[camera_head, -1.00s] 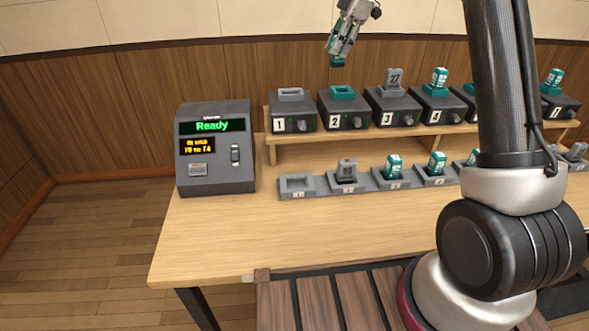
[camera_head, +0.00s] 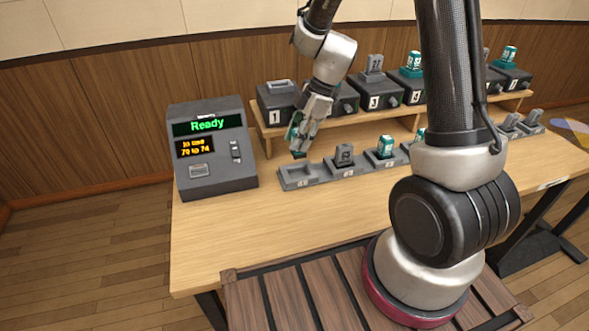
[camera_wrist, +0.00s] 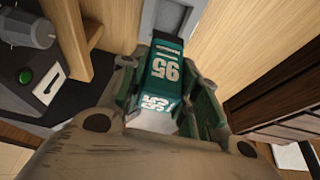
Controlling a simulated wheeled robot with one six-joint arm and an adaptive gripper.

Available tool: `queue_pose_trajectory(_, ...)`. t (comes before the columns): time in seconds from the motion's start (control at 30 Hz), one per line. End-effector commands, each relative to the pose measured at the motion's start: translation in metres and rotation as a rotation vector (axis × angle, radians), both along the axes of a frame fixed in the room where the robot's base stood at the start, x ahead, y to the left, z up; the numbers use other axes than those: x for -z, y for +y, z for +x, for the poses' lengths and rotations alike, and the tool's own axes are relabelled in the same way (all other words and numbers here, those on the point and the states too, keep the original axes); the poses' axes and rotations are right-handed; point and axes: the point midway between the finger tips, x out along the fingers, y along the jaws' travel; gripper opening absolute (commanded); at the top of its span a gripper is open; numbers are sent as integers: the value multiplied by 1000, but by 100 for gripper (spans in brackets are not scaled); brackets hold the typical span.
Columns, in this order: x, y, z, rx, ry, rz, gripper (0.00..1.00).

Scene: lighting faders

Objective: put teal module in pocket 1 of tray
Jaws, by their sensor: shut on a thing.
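The teal module (camera_wrist: 168,68), marked 95, is between the fingers of my gripper in the wrist view. My gripper (camera_head: 299,137) is shut on it and hangs just above the left end of the grey tray (camera_head: 322,180). The module's dark lower end (camera_head: 298,153) shows below the fingers. Pocket 1 (camera_head: 296,173), the leftmost, looks empty and lies just below the module. A gap seems to remain between them. A part of the grey tray also shows beyond the module in the wrist view (camera_wrist: 160,18).
A grey module (camera_head: 344,155) and a teal module (camera_head: 385,146) stand in pockets to the right. Numbered fader boxes stand on the shelf (camera_head: 270,132) behind; box 1 (camera_head: 277,108) is close to my gripper. A console (camera_head: 213,165) reading Ready stands left.

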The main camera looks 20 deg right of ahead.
Motion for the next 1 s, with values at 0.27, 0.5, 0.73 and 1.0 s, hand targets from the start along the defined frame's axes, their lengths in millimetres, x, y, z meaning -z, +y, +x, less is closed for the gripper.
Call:
queue_pose_trajectory(0.27,39,0,0,0,3,1,7)
queue_pose_trajectory(0.5,74,0,0,1,4,1,7)
queue_pose_trajectory(0.73,76,0,0,0,0,0,7)
queue_pose_trajectory(1.0,79,0,0,0,1,0,44)
